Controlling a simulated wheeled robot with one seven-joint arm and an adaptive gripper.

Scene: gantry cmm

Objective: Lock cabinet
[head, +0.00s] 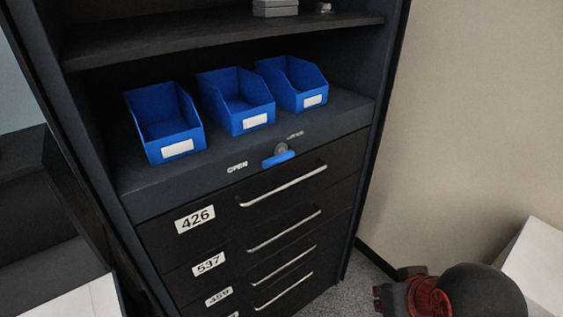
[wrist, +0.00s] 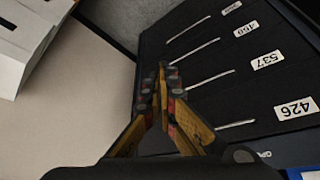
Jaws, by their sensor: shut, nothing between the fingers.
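The dark cabinet (head: 240,172) stands in the middle of the head view, with several drawers below an open shelf. A blue lock handle (head: 278,158) sits on the strip above the top drawer, below a round grey lock piece (head: 281,148). The word OPEN (head: 237,167) is to its left, and a second label (head: 295,135) too small to read is at its upper right. The handle points toward the lower left. My gripper (wrist: 162,68) is shut and empty in the wrist view, in front of the drawer fronts (wrist: 225,85). Its fingertips do not show in the head view.
Three blue bins (head: 164,122) stand on the shelf above the drawers. The drawers have long metal handles (head: 284,186) that stick out. A beige wall (head: 475,110) is to the right, with a white object (head: 535,262) at its lower right. Grey floor shows beside the cabinet.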

